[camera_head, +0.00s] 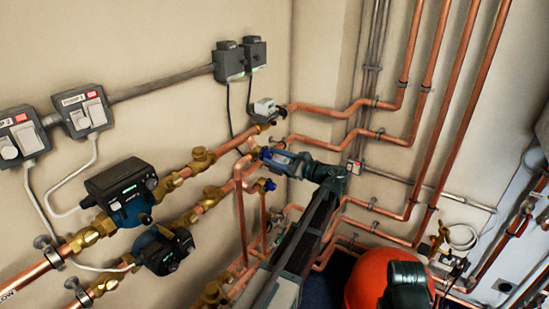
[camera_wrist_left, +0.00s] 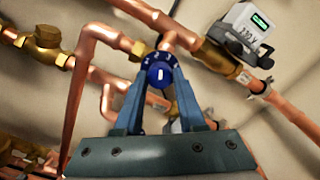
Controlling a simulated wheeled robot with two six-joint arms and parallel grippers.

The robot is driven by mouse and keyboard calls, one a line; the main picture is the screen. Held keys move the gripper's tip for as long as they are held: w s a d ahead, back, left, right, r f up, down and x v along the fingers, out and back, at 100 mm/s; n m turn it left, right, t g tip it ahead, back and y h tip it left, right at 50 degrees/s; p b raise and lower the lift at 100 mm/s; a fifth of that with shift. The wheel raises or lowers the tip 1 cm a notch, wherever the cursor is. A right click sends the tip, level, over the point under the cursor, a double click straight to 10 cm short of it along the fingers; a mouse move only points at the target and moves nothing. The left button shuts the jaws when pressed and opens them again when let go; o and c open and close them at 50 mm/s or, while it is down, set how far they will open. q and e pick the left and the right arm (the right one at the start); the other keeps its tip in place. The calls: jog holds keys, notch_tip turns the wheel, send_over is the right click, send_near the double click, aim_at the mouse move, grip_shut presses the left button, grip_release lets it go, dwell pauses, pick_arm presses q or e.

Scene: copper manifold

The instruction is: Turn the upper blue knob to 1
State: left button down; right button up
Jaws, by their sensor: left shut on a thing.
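The upper blue knob (camera_wrist_left: 158,74) shows in the left wrist view between my left gripper's fingertips, with a small pale mark on its face. My left gripper (camera_wrist_left: 159,82) is shut on this knob, one blue finger on each side. In the head view my left gripper (camera_head: 268,155) reaches the copper pipes from the right and mostly hides the knob. A lower blue knob (camera_head: 270,184) shows just below it.
Copper pipes (camera_head: 325,112) run close around the knob. A grey meter with a display (camera_wrist_left: 246,30) sits on the pipe at the upper right of the wrist view. Two pumps (camera_head: 122,190) are on the left. A red rounded vessel (camera_head: 365,275) stands at the lower right.

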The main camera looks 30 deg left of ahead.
pick_arm(q)
jog(key=n, duration=0.5)
jog(key=shift+n, duration=0.3)
jog(key=n, duration=0.5)
jog(key=shift+s+n, duration=0.1)
jog(key=shift+n, duration=0.3)
jog(key=c, duration=0.5)
grip_release()
jog(key=s+d, duration=0.1)
jog(key=d, duration=1.2)
jog(key=shift+d, duration=0.4)
